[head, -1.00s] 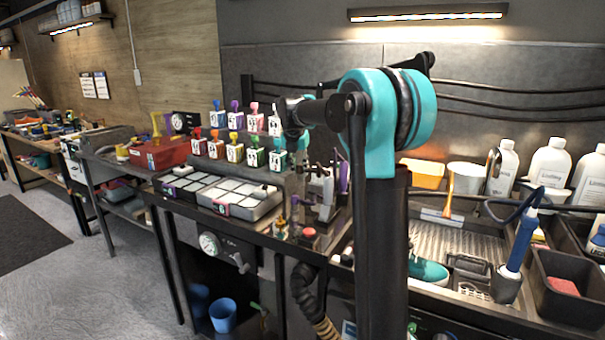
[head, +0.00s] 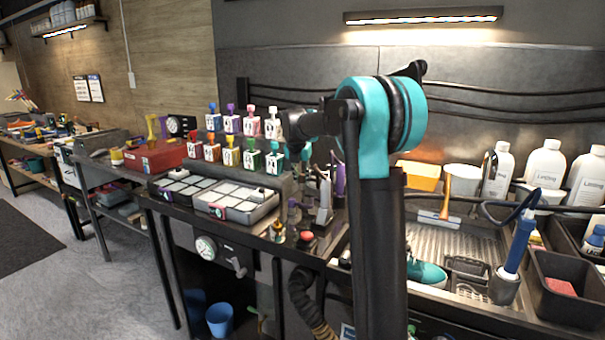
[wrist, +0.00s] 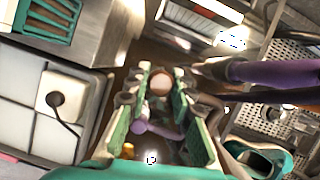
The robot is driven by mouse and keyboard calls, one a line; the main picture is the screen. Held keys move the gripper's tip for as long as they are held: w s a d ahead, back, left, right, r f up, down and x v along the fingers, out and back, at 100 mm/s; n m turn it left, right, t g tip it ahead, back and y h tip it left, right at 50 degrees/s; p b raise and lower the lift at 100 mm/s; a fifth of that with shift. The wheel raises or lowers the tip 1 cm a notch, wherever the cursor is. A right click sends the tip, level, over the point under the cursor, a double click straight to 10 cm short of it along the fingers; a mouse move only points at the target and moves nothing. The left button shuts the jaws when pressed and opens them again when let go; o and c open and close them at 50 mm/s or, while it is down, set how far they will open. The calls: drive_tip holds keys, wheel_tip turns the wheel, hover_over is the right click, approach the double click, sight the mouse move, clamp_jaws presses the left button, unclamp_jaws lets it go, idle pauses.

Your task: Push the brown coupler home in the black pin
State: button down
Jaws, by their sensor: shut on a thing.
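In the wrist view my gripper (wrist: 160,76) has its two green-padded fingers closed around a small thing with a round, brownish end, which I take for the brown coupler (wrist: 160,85). The fingers hide most of its body. I cannot pick out the black pin or tell how far the coupler sits in it. In the head view my arm covers part of the bench, and the fingertips and the coupler do not show clearly.
A purple cylinder (wrist: 265,70) lies close right of the fingers. A tray of pale pads (head: 235,201) is left, near a red button (head: 307,236). A ribbed metal sink tray (head: 450,240) holds a teal sneaker (head: 428,275) on the right. Bottles stand behind.

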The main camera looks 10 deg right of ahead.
sight(301, 187)
drive_tip(key=shift+f, duration=1.4)
drive_tip(key=shift+f, duration=1.7)
idle(0.4)
drive_tip(key=c, duration=1.2)
unclamp_jaws()
drive_tip(key=v, duration=1.2)
